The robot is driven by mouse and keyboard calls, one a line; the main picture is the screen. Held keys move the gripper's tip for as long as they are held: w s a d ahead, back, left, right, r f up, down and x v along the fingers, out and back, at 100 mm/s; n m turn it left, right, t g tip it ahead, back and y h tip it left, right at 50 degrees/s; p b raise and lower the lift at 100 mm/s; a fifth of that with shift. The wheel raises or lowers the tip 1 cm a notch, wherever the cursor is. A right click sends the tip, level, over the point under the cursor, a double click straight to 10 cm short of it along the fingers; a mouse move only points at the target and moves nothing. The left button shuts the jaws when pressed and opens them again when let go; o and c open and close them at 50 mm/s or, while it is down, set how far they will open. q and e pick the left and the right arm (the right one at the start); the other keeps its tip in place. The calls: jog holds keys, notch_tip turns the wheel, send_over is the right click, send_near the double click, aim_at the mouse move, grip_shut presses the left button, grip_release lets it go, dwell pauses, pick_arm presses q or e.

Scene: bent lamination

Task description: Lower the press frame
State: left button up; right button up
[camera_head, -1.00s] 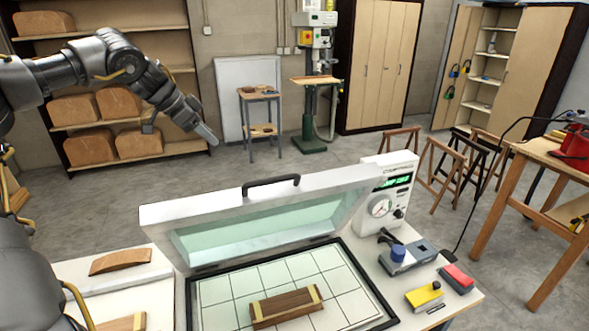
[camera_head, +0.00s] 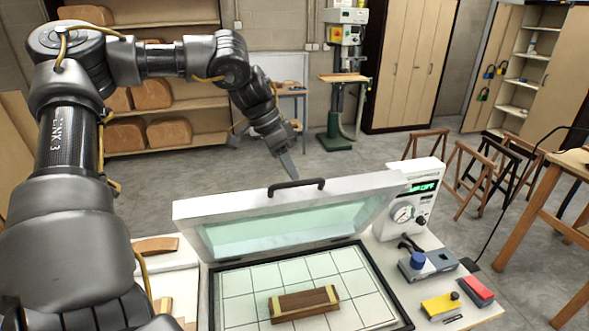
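The white press frame (camera_head: 187,210) stands raised and tilted at the back of the press bed, with a pale green translucent sheet inside it. Its black handle (camera_head: 297,184) is on the top edge. The gridded press bed (camera_head: 245,291) has a dark rim and carries a brown wooden form (camera_head: 304,303) with lighter ends. My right gripper is not in view.
A white control box (camera_head: 411,205) with a gauge and green display stands right of the frame. A blue-knobbed device (camera_head: 420,262), a yellow block (camera_head: 440,304) and a red block (camera_head: 478,289) lie on the bench's right side. A curved wood piece (camera_head: 156,245) lies at left.

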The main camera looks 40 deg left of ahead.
pick_arm(q)
jog(key=shift+p+x, duration=0.4)
jog(key=shift+x, duration=1.15)
grip_shut()
